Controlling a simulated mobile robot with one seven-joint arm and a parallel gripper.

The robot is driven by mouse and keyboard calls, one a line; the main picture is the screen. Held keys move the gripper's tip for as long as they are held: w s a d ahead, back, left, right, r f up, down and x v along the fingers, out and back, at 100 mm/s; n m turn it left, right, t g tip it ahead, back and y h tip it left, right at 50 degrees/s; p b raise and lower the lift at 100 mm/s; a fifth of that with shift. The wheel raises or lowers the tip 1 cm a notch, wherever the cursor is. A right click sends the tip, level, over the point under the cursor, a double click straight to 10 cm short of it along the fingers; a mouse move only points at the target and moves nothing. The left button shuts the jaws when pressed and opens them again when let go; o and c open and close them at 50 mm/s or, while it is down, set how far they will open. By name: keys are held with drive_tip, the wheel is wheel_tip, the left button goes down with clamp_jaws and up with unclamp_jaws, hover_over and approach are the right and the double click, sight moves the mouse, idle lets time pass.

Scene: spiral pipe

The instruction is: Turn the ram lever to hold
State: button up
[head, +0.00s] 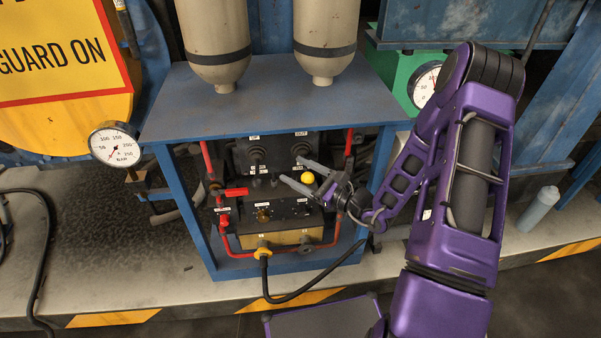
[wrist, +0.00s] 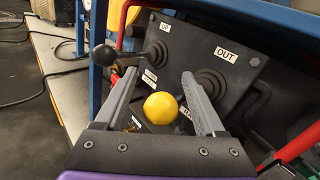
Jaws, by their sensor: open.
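A dark valve panel (wrist: 178,50) carries two levers in rubber boots, under labels reading UP and OUT. The lever by OUT has a black boot (wrist: 210,84), and a yellow ball knob (wrist: 165,108) shows below it; the knob also shows in the head view (head: 307,177). The lever by UP ends in a black ball knob (wrist: 103,55). My gripper (wrist: 160,78) is open, with one finger on each side of the yellow knob, apart from it in the wrist view. In the head view my gripper (head: 291,171) reaches the panel from the right.
The panel sits inside a blue frame (head: 180,215) with red pipes (head: 230,243) at both sides. A lower valve block (head: 262,215) with a red handle (head: 236,192) lies beneath. A black hose (head: 290,295) runs across the front. Two tan cylinders (head: 215,40) stand above.

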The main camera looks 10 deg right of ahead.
drive_tip(key=v, duration=1.7)
drive_tip(key=shift+s+p, duration=0.2)
drive_tip(key=shift+p, duration=0.1)
